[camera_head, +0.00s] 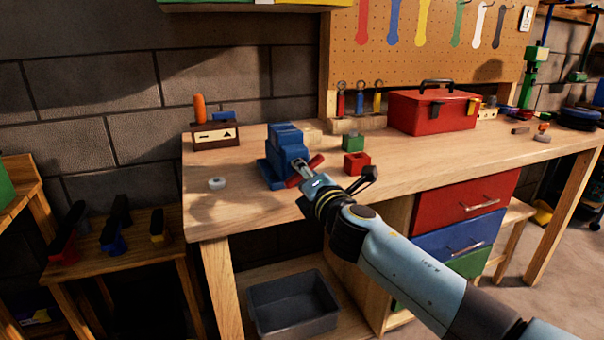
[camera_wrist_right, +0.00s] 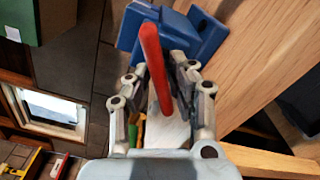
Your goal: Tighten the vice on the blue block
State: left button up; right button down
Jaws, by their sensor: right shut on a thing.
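The blue vice (camera_head: 284,145) stands near the front edge of the wooden workbench, left of the middle. Its red handle (camera_head: 313,163) slants across its front; it also shows in the right wrist view as a red bar (camera_wrist_right: 152,55). My right gripper (camera_head: 300,167) is shut on the red handle, with the bar between its fingers (camera_wrist_right: 172,88). The blue block cannot be told apart from the blue vice; the jaws' gap is not clear. My left gripper is out of view.
A red block (camera_head: 356,164) and a green block (camera_head: 353,142) lie just right of the vice. A white ring (camera_head: 217,183) lies to its left. A red toolbox (camera_head: 432,110) stands farther back. A grey bin (camera_head: 293,305) sits under the workbench (camera_head: 240,212).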

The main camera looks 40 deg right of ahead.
jog(key=shift+s+f, duration=0.1)
jog(key=shift+f, duration=0.1)
dwell(0.6)
jog(key=c, duration=1.5)
grip_release()
jog(key=shift+c, duration=0.2)
jog(key=shift+o, duration=1.1)
jog(key=shift+s+d+r, duration=0.1)
jog(key=shift+r, duration=0.05)
jog(key=v, duration=1.2)
